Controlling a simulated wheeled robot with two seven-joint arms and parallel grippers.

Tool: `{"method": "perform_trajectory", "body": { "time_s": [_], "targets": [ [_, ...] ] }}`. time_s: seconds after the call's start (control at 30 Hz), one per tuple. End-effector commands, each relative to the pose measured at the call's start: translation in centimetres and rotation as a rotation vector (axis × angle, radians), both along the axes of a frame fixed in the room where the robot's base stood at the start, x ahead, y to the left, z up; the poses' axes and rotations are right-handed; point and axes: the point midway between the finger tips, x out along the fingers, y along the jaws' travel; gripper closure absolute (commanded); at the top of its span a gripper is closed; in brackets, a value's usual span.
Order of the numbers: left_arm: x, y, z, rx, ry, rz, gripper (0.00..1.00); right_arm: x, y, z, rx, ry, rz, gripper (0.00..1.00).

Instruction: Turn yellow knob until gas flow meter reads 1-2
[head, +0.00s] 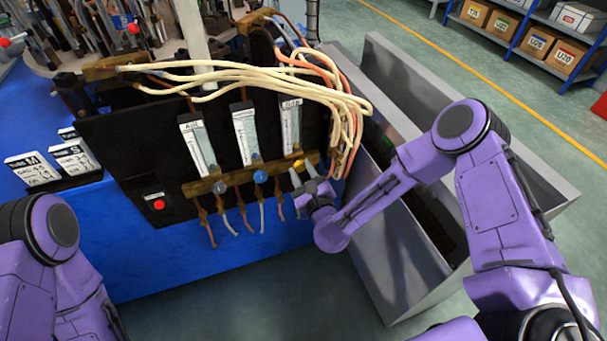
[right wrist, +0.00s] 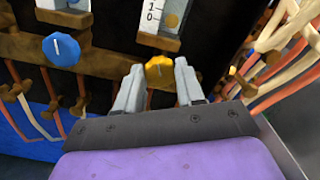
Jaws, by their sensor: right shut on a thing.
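The yellow knob (head: 298,165) sits at the right end of the brown manifold bar, below the rightmost flow meter (head: 291,125). My right gripper (head: 302,175) reaches it from the front. In the right wrist view the gripper (right wrist: 159,68) has one finger on each side of the yellow knob (right wrist: 160,65) and is shut on it. Above, the lower end of the flow meter (right wrist: 158,14) shows the marks 1 and 0, with a round yellowish spot beside the 0. The rest of its scale is cut off there and too small in the head view. My left gripper is out of view.
Pale and orange hoses (head: 345,110) hang close to the right of the yellow knob. A red button (head: 159,204) is on the black panel. A grey metal bin (head: 372,262) stands at right.

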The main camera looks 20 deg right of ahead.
Motion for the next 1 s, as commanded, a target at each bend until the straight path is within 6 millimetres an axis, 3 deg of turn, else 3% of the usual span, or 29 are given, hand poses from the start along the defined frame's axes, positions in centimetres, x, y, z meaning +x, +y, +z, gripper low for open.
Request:
{"method": "perform_trajectory", "body": {
  "time_s": [0.5,1.0],
  "targets": [
    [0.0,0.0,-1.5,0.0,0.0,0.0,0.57,0.0,0.2,-0.1,-0.4,-0.015,0.001,0.93],
    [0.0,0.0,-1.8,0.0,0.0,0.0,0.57,0.0,0.2,-0.1,-0.524,-0.017,0.001,0.93]
  ]
}}
